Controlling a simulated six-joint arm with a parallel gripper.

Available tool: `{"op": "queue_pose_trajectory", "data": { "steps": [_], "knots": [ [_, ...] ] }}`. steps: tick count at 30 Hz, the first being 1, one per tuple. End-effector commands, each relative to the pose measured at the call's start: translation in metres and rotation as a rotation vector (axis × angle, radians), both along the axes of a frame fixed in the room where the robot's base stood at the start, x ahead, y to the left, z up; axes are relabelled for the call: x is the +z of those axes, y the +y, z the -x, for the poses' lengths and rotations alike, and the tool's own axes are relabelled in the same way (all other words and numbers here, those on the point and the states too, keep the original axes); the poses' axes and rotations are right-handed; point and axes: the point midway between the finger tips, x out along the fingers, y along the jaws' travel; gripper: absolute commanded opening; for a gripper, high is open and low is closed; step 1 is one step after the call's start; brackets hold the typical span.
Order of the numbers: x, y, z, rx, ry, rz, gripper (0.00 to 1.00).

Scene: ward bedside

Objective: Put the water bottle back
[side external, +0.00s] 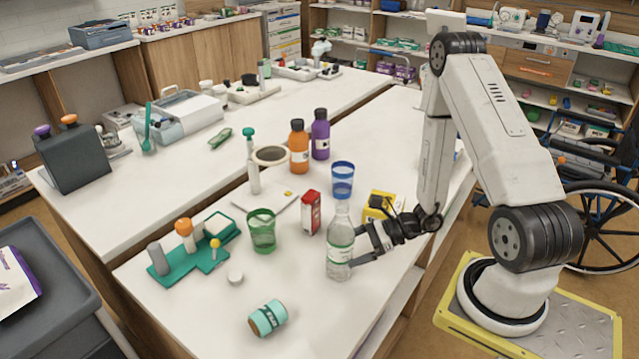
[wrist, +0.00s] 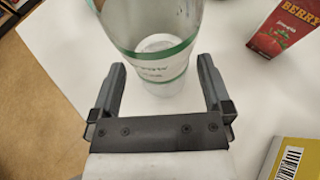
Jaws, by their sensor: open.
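The water bottle (side external: 340,243) is clear with a white label edged in green and stands upright on the white table, near its front right part. My gripper (side external: 354,246) is low beside it, reaching in from the right. In the wrist view the bottle (wrist: 160,65) stands between the two fingers of my gripper (wrist: 162,85). The fingers are open, with a gap visible on each side of the bottle. The bottle's top is cut off in the wrist view.
A red juice box (side external: 310,212), a blue cup (side external: 342,180), a yellow box (side external: 380,207) and a green cup (side external: 261,231) stand close around the bottle. A teal can (side external: 267,318) lies nearer the front. A green holder (side external: 190,262) is at the left. Bare table (side external: 315,332) lies in front.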

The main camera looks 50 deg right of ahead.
Motion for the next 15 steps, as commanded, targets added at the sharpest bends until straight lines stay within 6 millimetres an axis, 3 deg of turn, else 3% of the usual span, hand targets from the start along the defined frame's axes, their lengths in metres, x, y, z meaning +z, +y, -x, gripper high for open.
{"op": "queue_pose_trajectory", "data": {
  "steps": [15],
  "knots": [
    [0.023, -0.040, 0.039, -0.006, -0.001, 0.002, 1.00]
  ]
}}
